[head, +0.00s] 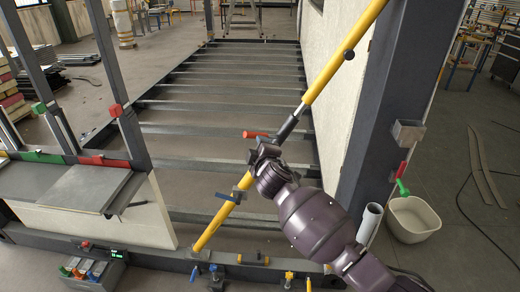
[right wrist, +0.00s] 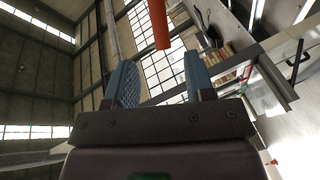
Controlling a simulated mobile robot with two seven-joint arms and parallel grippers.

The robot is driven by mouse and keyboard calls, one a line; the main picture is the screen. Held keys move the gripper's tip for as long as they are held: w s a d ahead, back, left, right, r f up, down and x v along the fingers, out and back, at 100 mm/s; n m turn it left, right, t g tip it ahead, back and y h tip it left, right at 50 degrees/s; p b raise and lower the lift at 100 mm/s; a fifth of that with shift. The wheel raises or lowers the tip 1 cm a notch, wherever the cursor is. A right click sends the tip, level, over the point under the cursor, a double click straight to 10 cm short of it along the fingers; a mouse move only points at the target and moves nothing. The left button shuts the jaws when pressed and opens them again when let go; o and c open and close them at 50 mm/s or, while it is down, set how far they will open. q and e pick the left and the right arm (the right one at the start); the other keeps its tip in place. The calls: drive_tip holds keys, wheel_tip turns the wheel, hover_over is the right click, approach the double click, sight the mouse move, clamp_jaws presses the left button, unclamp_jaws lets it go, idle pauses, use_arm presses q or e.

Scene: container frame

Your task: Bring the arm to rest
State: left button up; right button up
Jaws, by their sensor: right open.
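My right arm comes in from the lower right in the head view. Its gripper (head: 262,150) is by the middle of the diagonal yellow brace, just below a red handle (head: 256,134). In the right wrist view the two blue fingers (right wrist: 160,72) stand apart with nothing held between them. An orange-red bar (right wrist: 158,24) shows beyond the gap between the fingertips; I cannot tell whether it touches them. My left gripper is not in view.
The yellow brace (head: 345,50) crosses the slatted container frame (head: 225,85). A dark post (head: 385,110), a white tube (head: 370,222) and a cream bin (head: 412,218) stand right of my arm. A grey panel (head: 85,188) and clamps are at left. Floor at far right is mostly clear.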

drive_tip(key=shift+s, duration=0.25)
drive_tip(key=shift+r, duration=0.1)
wheel_tip(320, 180, up, 5)
drive_tip(key=s+d+m+y, duration=0.1)
drive_tip(key=s+m+y, duration=0.1)
drive_tip(key=s+m, duration=0.15)
drive_tip(key=s+d+f+m+h, duration=0.2)
drive_tip(key=s+d+f+m, duration=0.3)
drive_tip(key=s+d+f, duration=0.6)
drive_tip(key=s+d+f+m+h, duration=0.3)
drive_tip(key=s+d+f+m, duration=0.45)
drive_tip(key=d, duration=0.65)
drive_tip(key=s+d+f+g, duration=0.2)
drive_tip(key=s+f, duration=0.3)
drive_tip(key=s, duration=0.3)
drive_tip(key=s+d+f+g+h, duration=0.1)
drive_tip(key=s+d+f, duration=0.3)
drive_tip(key=s, duration=0.4)
drive_tip(key=shift+s+f+g+h, duration=0.3)
drive_tip(key=shift+f+g, duration=0.2)
drive_tip(key=shift+f, duration=0.15)
